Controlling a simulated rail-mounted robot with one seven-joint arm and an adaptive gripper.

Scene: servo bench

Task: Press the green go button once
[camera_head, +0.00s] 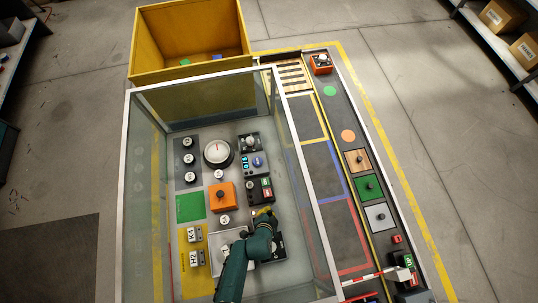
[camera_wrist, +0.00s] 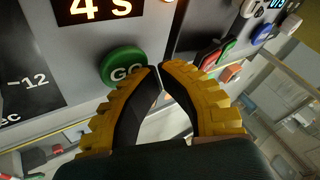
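The green go button (camera_wrist: 120,66) is round, marked "GO", and sits on a grey panel (camera_wrist: 165,22) in the wrist view. A display (camera_wrist: 98,8) reading "4 s" is above it. My gripper (camera_wrist: 160,69) has yellow fingers with dark inner pads; the tips are together with hardly any gap and nothing between them. The left fingertip overlaps the button's right edge in the picture; I cannot tell whether they touch. In the head view my gripper (camera_head: 264,213) is low over the bench beside a black box with red and green buttons (camera_head: 260,190). I cannot make out the go button there.
Clear glass walls with a white rim (camera_head: 300,170) surround the bench area. Inside stand an orange box with a black knob (camera_head: 222,195), a round gauge (camera_head: 217,152) and a green square (camera_head: 190,206). A yellow bin (camera_head: 190,40) is behind, and a conveyor strip (camera_head: 318,150) is at right.

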